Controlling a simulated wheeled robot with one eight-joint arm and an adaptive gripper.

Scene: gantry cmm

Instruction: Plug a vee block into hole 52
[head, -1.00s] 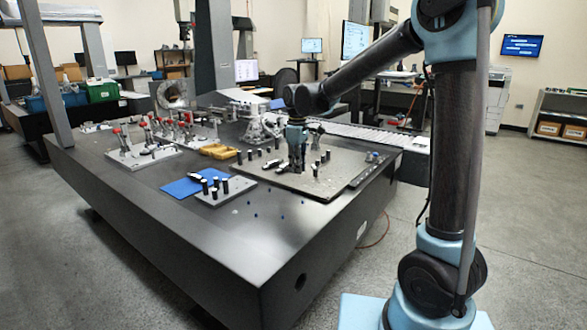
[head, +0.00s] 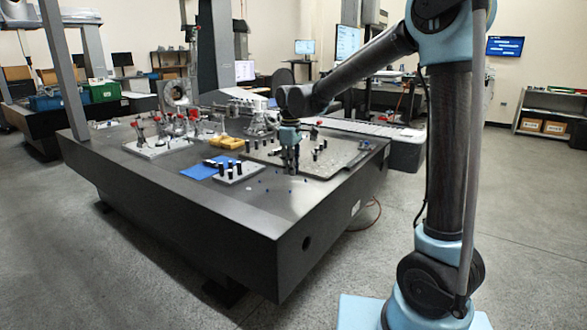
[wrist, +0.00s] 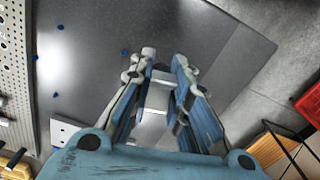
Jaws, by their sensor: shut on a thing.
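My gripper (head: 289,160) is over the dark table (head: 240,205), by the front edge of the perforated plate (head: 345,160). In the wrist view its fingers (wrist: 164,62) are closed on a small pale grey piece (wrist: 154,102), which I take to be the vee block. Its shape is mostly hidden by the fingers. The plate shows at the left of the wrist view (wrist: 15,75), with rows of holes; the fingers are to the right of it, over bare table. No hole numbers are legible, so I cannot tell which is hole 52.
Several black cylinders stand on the plate. A small grey block with black posts (head: 237,178) and a blue mat (head: 203,170) are left of the gripper. Yellow trays (head: 228,142) and red-handled clamps lie farther back. Small blue bits dot the table. The front table surface is mostly clear.

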